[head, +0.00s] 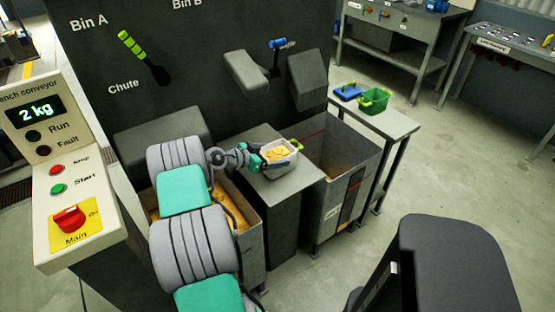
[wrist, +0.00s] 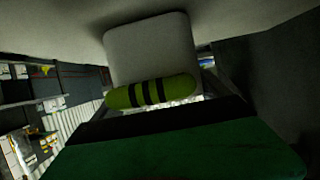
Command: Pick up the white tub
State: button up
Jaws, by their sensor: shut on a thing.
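The white tub (head: 283,172) shows in the head view at the grey ledge between two bins. It holds a yellow-orange material and has a green grip at its right rim. My gripper (head: 259,159) is at the tub's left side, shut on it. In the wrist view, a yellow-green bar with black bands (wrist: 150,93) lies across in front of a pale wall (wrist: 150,48), which looks like the tub's. The fingertips are mostly hidden. I cannot tell whether the tub's base touches the ledge.
The grey ledge (head: 248,178) stands between a left bin, partly behind my arm, and an open right bin (head: 345,160). The dark machine panel rises behind. A side table (head: 395,122) at right carries a green crate (head: 374,102) and a blue item (head: 348,92). Open floor lies further right.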

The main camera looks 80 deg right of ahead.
jog(key=c, duration=0.7)
jog(key=shift+r, duration=0.1)
